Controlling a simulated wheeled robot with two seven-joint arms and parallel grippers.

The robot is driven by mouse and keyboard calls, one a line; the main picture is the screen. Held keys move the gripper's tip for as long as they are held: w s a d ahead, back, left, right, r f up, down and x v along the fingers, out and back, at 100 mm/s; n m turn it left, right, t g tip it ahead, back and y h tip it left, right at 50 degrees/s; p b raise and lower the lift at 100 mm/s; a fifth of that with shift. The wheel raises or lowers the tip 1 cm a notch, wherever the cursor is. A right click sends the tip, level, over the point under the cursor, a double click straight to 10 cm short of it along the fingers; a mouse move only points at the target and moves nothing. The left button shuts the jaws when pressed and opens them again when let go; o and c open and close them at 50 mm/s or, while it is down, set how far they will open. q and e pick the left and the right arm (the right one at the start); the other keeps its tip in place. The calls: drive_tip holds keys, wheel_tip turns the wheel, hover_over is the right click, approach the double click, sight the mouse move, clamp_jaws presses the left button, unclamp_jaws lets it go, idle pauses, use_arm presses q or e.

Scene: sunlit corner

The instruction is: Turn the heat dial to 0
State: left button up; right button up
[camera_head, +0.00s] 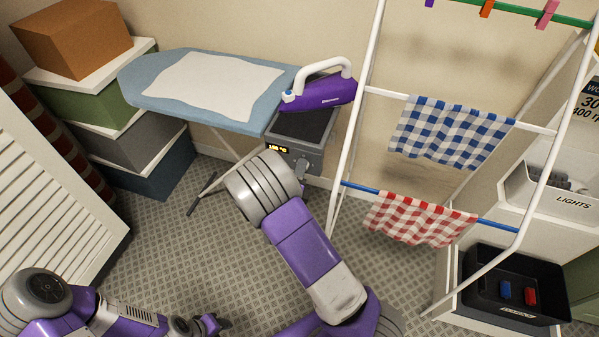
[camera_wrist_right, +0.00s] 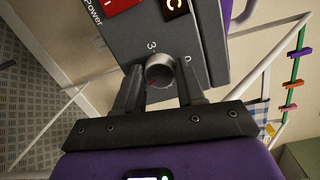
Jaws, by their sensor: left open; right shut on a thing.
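The heat dial (camera_wrist_right: 160,70) is a round metallic knob on the dark grey panel of the iron's station (camera_head: 303,130). In the right wrist view the figure 3 is printed beside it, and another mark, partly hidden, lies on its other side. My right gripper (camera_wrist_right: 160,88) has its two black fingers on either side of the dial and is shut on it. In the head view my right arm hides the dial. The station's amber display (camera_head: 278,149) is lit, but too small to read surely. My left gripper (camera_head: 217,324) is open and empty at the bottom edge, over the floor.
The purple iron (camera_head: 320,94) rests on top of the station, beside the blue ironing board (camera_head: 215,119). A white drying rack (camera_head: 345,140) with checked cloths stands close to the right. A red power switch (camera_wrist_right: 110,6) is near the dial.

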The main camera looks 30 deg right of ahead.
drive_tip(key=shift+f+n+g+h+p, duration=0.1)
drive_tip(key=shift+n+g+h+p, duration=0.9)
drive_tip(key=shift+n, duration=3.85)
drive_tip(key=shift+f+n+t+p, duration=0.1)
drive_tip(key=shift+n+p, duration=1.9)
drive_tip(key=shift+n, duration=2.8)
drive_tip(key=shift+n+g+h+p, duration=0.5)
drive_tip(key=shift+n+p, duration=1)
drive_tip(key=shift+n, duration=3.35)
drive_tip(key=o, duration=1)
drive_tip(key=shift+o, duration=0.2)
drive_tip(key=shift+a, duration=0.1)
